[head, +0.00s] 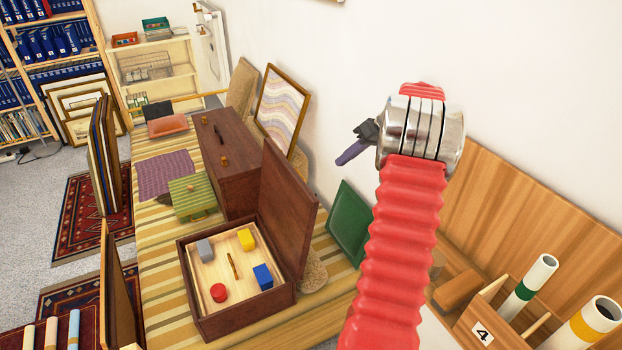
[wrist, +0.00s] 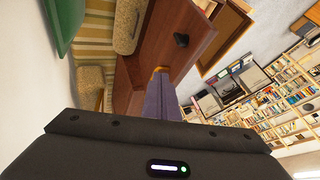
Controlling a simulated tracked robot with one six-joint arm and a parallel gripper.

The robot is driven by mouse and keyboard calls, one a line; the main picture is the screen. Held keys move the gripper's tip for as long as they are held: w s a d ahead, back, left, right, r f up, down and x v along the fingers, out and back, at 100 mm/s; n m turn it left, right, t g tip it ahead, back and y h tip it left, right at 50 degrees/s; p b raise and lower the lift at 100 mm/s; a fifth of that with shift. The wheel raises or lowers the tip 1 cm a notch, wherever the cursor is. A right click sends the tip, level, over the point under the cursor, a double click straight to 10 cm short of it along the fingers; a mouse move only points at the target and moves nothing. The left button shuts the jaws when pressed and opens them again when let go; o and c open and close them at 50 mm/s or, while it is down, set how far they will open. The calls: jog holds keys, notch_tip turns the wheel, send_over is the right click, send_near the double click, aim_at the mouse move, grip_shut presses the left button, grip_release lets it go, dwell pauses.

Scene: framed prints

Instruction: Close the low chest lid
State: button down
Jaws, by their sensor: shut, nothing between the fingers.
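The low chest (head: 236,322) is a dark brown box on the striped cloth, in the head view. Its lid (head: 288,205) stands open, tilted up along the right side, toward the wall. Inside on the pale floor are a grey block (head: 204,250), a yellow block (head: 246,238), a blue block (head: 263,276), a red round piece (head: 218,292) and a thin brown stick. My gripper (head: 342,158) is shut and empty, in the picture up and right of the lid. In the wrist view its fingers (wrist: 161,80) appear before brown wood (wrist: 160,45).
A taller brown chest (head: 228,170) and a green striped box (head: 193,198) stand behind the low chest. A framed print (head: 282,105) leans on the wall. A wooden organizer with tubes stands right.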

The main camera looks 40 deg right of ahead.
jog(key=w+a+f, duration=0.6)
jog(key=a+f, duration=0.1)
jog(key=shift+w+a, duration=0.15)
jog(key=shift+a, duration=0.1)
dwell(0.5)
